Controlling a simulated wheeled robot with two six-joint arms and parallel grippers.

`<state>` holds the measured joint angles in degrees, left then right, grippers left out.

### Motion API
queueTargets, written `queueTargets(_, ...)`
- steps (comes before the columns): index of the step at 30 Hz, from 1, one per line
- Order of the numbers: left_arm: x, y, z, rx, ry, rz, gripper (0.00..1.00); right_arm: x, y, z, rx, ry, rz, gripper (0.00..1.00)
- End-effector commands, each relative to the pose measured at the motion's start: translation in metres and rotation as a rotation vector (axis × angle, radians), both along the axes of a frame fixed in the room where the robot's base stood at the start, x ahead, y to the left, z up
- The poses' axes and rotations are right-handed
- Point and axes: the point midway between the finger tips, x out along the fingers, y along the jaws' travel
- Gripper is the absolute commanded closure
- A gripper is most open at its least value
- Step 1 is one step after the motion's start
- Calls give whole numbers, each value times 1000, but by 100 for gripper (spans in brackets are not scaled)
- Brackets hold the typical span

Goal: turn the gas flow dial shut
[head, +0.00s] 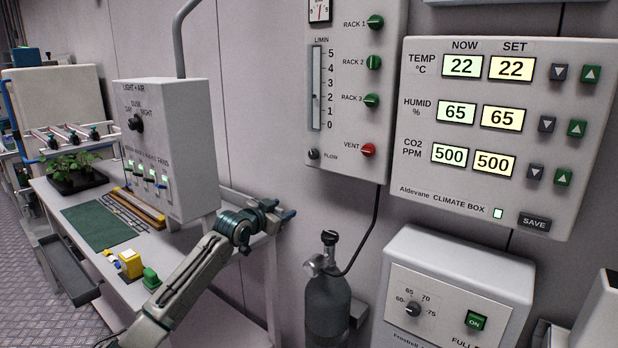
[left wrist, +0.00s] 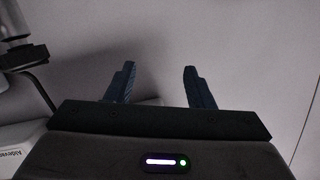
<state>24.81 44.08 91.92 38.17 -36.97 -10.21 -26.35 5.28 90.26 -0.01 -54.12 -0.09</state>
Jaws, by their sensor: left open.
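The gas flow dial (head: 313,154) is a small dark round knob marked FLOW, low on the left of the grey gas panel (head: 347,158) in the head view. Above it is a tall L/MIN gauge (head: 316,90) with a 0 to 5 scale; the exact reading is too small to tell. My left gripper (head: 281,209) is open, below and left of the dial and apart from it. In the left wrist view its two dark fingers (left wrist: 159,70) are spread with nothing between them, before a plain wall. My right gripper is not in view.
Green rack knobs (head: 373,62) and a red vent knob (head: 368,150) are on the same panel. A climate box (head: 480,209) hangs to its right. A gas cylinder (head: 328,305) with a hose stands below. A light and air box (head: 165,100) stands left.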

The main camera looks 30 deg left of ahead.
Motion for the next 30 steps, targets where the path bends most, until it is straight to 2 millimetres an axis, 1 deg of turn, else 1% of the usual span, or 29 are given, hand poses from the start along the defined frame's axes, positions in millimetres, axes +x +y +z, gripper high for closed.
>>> queueTargets(1,-6,-8,39,35,-62,-33,52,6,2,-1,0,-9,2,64)
queueTargets(3,-17,-20,85,70,-117,-74,52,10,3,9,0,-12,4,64)
queueTargets(6,-32,-34,126,106,-165,-113,52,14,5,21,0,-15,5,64)
queueTargets(9,-39,-41,145,123,-186,-132,52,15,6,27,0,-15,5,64)
queueTargets(11,-38,-43,149,125,-189,-136,52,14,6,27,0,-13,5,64)
queueTargets(13,-33,-43,150,121,-189,-135,52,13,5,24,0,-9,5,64)
queueTargets(17,-18,-44,151,120,-190,-135,52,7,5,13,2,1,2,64)
queueTargets(27,40,-49,150,119,-187,-135,52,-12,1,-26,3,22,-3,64)
queueTargets(30,53,-49,150,120,-189,-134,52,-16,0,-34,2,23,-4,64)
